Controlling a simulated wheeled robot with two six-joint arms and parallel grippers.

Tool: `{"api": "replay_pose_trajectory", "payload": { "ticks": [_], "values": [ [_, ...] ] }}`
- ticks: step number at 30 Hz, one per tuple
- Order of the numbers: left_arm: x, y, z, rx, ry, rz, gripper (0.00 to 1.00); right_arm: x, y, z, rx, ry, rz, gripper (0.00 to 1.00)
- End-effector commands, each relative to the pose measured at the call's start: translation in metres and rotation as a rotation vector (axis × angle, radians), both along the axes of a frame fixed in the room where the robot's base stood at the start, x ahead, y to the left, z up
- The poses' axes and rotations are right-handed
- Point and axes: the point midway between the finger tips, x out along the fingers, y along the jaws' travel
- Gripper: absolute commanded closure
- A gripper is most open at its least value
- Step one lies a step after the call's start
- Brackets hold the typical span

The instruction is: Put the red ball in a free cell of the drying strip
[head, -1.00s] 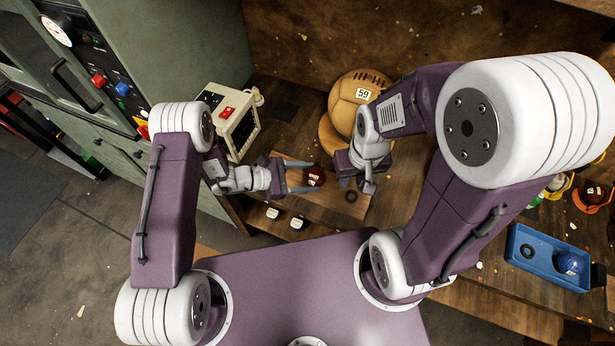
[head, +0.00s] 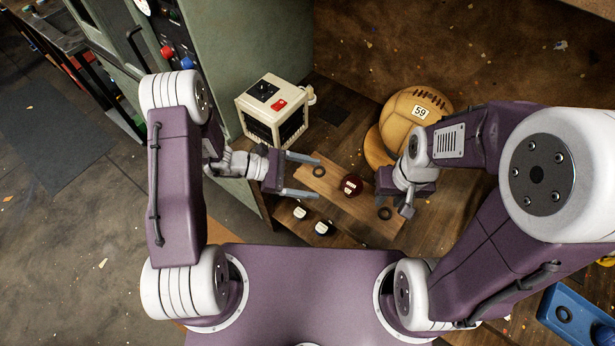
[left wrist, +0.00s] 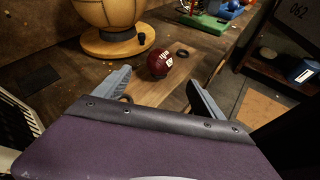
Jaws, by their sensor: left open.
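The dark red ball (head: 351,185) with a white label rests on a long wooden strip (head: 368,219), between two dark rings, one at its left (head: 319,171) and one at its right (head: 385,213). Any ring under the ball is hidden. My left gripper (head: 317,178) is open and empty, left of the ball, with its fingers pointing toward it. In the left wrist view the ball (left wrist: 159,63) sits just beyond the fingertips, apart from them. My right gripper (head: 408,203) is right of the ball, close to the right ring; its jaw opening is unclear.
A large tan ball marked 59 (head: 412,112) sits on a round wooden stand behind my right gripper. A cream box-shaped device (head: 273,108) stands at the back left. A blue tray (head: 570,318) is at lower right.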

Motion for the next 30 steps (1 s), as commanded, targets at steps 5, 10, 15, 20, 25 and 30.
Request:
{"api": "replay_pose_trajectory", "payload": {
  "ticks": [5,10,15,20,25,30],
  "values": [
    [-0.001,0.009,0.004,0.0,0.0,-0.001,0.2,0.0,0.0,-0.001,0.0,0.0,0.0,0.7],
    [-0.001,0.009,0.004,0.0,0.0,-0.001,0.2,0.0,0.0,-0.001,0.0,0.0,0.0,0.7],
    [-0.027,0.01,0.014,0.091,-0.043,-0.145,0.2,0.0,0.0,-0.001,0.0,0.0,0.0,0.7],
    [-0.098,0.057,0.029,0.451,-0.255,-0.598,0.2,0.0,0.0,-0.001,0.0,0.0,0.0,0.7],
    [-0.11,0.131,0.047,0.857,-0.606,-0.996,0.2,0.0,0.0,-0.001,0.0,0.0,0.0,0.7],
    [-0.094,0.16,0.068,1.055,-0.835,-1.168,0.2,0.0,0.0,-0.001,0.0,0.0,0.0,0.7]
  ]
}}
